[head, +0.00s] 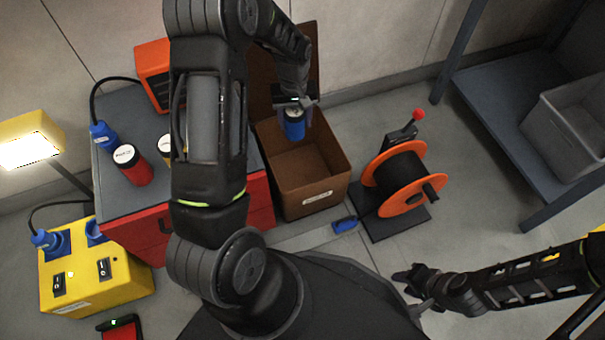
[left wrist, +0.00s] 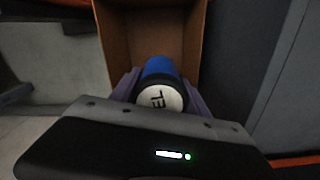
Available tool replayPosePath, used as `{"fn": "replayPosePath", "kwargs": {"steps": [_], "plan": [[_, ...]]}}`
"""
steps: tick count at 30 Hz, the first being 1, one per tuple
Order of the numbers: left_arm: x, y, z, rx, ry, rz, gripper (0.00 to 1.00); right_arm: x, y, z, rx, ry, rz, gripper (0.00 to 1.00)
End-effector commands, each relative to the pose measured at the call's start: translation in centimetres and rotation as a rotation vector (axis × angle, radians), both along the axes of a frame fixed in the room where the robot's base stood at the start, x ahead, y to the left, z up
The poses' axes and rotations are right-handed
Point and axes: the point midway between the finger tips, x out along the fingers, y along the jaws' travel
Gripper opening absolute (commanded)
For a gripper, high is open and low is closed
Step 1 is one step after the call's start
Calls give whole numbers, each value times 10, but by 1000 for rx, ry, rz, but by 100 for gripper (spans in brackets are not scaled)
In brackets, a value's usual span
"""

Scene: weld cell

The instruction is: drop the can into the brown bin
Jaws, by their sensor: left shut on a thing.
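A blue can (head: 293,124) is held in my left gripper (head: 296,108) above the open brown bin (head: 318,189). In the left wrist view the blue can (left wrist: 160,82) sits between the fingers of my left gripper (left wrist: 162,92), its pale lettered end facing the camera. The brown bin's walls (left wrist: 128,45) show behind it there. The bin's lid stands raised at the back, and the part of its floor that shows is bare. My right gripper (head: 413,281) is low at the right, away from the bin; its fingers are too small and dark to tell.
A red can (head: 132,165) stands on the red cabinet's grey top (head: 118,201), beside a yellow can partly hidden by my arm. An orange cable reel (head: 402,178) stands right of the bin. A blue-handled tool (head: 344,224) lies on the floor. A grey shelf (head: 505,110) is at right.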

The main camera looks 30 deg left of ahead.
Motion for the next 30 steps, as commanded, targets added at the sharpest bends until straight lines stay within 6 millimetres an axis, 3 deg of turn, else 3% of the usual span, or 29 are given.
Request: {"fn": "replayPosePath", "kwargs": {"steps": [10, 24, 30], "plan": [[1, 0, -4, 1, -1, -1, 0, 1, 0, -4, 0, -1, 0, 34], [1, 0, -53, 1, 0, -2, 0, 7, 1, -49, -3, -19, -9, 34], [1, 0, -59, 1, -2, -2, 0, 9, 1, -55, -4, -24, -11, 34]]}}
